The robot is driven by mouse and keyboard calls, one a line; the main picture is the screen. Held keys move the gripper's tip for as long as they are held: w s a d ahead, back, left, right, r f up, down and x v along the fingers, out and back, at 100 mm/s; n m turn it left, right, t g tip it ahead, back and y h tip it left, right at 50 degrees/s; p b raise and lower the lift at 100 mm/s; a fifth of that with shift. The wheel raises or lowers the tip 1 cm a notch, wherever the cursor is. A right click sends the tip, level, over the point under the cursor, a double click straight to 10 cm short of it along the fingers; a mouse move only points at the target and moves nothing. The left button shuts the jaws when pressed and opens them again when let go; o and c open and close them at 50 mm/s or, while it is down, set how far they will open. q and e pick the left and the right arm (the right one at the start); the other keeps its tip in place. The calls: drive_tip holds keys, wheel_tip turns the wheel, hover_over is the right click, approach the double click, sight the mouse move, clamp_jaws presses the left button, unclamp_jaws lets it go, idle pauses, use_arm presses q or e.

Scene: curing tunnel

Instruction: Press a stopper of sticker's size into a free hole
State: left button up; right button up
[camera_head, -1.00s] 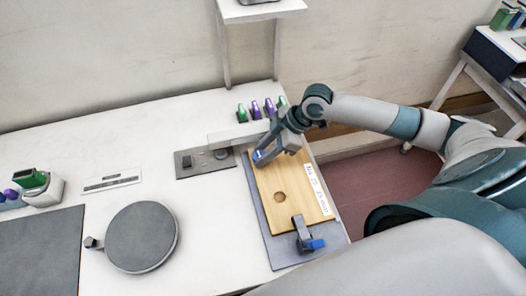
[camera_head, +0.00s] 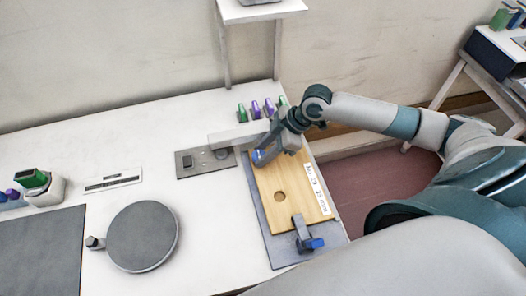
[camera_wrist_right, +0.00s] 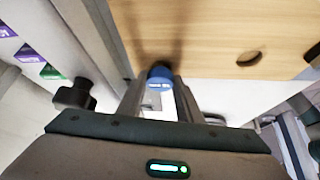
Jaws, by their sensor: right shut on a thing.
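A wooden board (camera_head: 290,178) lies on a dark grey base plate on the bench and carries a white sticker (camera_head: 317,189) along its right edge; I cannot read the sticker surely. A round hole (camera_head: 279,196) in the board is empty; it also shows in the wrist view (camera_wrist_right: 248,58). My right gripper (camera_head: 261,158) is at the board's far left end. It is shut on a blue stopper (camera_wrist_right: 159,76), seen between the fingers in the right wrist view. The stopper is at the board's edge; whether it touches the board or sits in a hole is hidden. My left gripper is out of view.
Several green and purple stoppers (camera_head: 255,110) stand behind the board. A clamp with a blue end (camera_head: 306,236) holds the board's near edge. A grey plate with knobs (camera_head: 196,162) lies left of it, then a round grey disc (camera_head: 142,236). The bench between is clear.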

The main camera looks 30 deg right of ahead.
drive_tip(key=shift+f, duration=0.35)
idle(0.5)
drive_tip(key=o, duration=1.1)
drive_tip(key=shift+o, duration=0.3)
drive_tip(key=shift+o, duration=1.4)
drive_tip(key=shift+r, duration=0.1)
drive_tip(key=shift+w+d+r, duration=0.1)
drive_tip(key=shift+w, duration=0.05)
drive_tip(key=shift+c, duration=0.5)
